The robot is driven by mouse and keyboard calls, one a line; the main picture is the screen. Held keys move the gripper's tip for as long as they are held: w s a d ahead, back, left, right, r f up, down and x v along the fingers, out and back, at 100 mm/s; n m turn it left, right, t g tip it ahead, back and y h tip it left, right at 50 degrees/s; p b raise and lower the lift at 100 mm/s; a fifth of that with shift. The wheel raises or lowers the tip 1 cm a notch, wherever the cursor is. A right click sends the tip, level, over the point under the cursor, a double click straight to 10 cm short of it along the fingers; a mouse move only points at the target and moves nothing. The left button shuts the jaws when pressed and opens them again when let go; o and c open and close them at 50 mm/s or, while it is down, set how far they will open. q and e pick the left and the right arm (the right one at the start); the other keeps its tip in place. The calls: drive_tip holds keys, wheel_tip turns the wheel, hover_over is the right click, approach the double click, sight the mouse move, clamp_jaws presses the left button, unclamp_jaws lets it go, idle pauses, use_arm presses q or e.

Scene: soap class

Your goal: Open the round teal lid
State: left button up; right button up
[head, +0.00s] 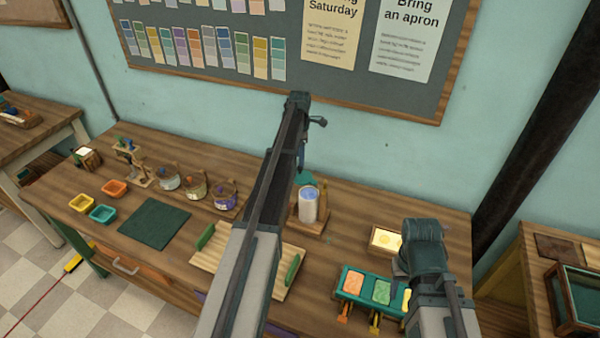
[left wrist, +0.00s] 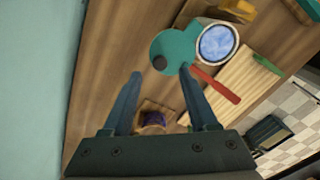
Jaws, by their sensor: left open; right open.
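The round teal lid (left wrist: 176,50), with a dark knob on top, lies beside the mouth of a pale can (head: 308,206), and the can's blue inside (left wrist: 216,43) is uncovered. In the head view a bit of the teal lid (head: 306,178) shows behind the can, partly covered by my arm. My left gripper (left wrist: 160,80) is open and empty, its fingertips near the lid's edge in the left wrist view. In the head view my left gripper (head: 301,160) is above and behind the can. My right gripper (head: 404,268) is at the right, largely hidden by its arm.
A red stick-like piece (left wrist: 215,84) lies close to the lid. Pots (head: 195,187) stand left of my left arm. A wooden tray (head: 210,262) with green handles lies in front. A teal rack (head: 352,282) of coloured blocks is near my right arm. The wall is behind.

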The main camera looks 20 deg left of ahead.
sight(305, 175)
use_arm(q)
wheel_tip(305, 175, down, 5)
drive_tip(key=b, duration=0.3)
drive_tip(key=shift+r, duration=0.15)
drive_tip(key=shift+r, duration=0.1)
clamp_jaws()
idle(1.1)
